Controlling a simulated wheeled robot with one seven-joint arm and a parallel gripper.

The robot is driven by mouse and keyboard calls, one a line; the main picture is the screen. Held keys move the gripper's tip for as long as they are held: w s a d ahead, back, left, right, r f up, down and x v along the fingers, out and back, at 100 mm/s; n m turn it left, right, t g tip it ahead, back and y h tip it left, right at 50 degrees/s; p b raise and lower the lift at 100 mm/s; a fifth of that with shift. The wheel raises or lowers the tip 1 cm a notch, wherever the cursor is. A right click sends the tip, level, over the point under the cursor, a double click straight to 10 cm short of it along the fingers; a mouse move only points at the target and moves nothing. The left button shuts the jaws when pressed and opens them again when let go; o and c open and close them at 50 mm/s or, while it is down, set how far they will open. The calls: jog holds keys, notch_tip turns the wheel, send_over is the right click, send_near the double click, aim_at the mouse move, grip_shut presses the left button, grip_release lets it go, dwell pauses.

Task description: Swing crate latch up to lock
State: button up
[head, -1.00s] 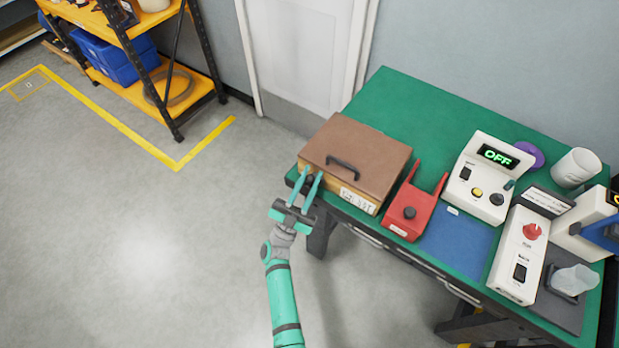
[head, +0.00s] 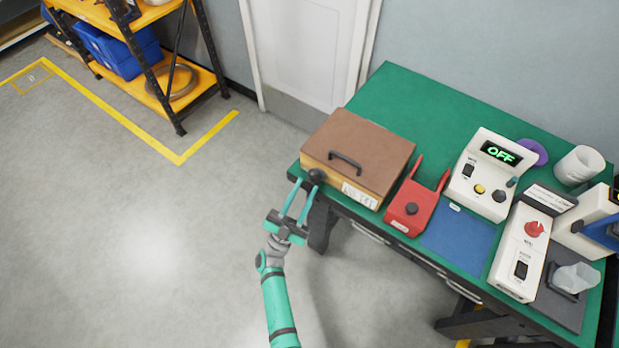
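The crate (head: 352,150) has a brown lid with a dark handle (head: 345,162) and stands at the table's left front corner. The lid lies shut on the light wooden body. My gripper (head: 307,187) is open and empty.
A red forked fixture (head: 412,208) stands close to the crate's right. Farther right on the green table (head: 385,105) are a tester reading OFF (head: 490,175) and a white switch box (head: 520,252). The floor around my arm is clear.

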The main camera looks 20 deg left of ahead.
jog(key=shift+v, duration=2.55)
jog(key=s+d+r+n+g+y, duration=0.2)
jog(key=s+d+g+y, duration=0.1)
jog(key=s, duration=0.5)
jog(key=s+d+r+n+g+y, duration=0.1)
jog(key=s+d+n+g+y, duration=0.2)
jog(key=s+d, duration=0.3)
jog(key=s+d+r+n+g+y, duration=0.2)
jog(key=s+d, duration=0.3)
jog(key=s, duration=0.7)
jog(key=shift+s+d+r+g+y, duration=0.25)
jog(key=shift+g+y, duration=0.35)
jog(key=shift+g, duration=0.3)
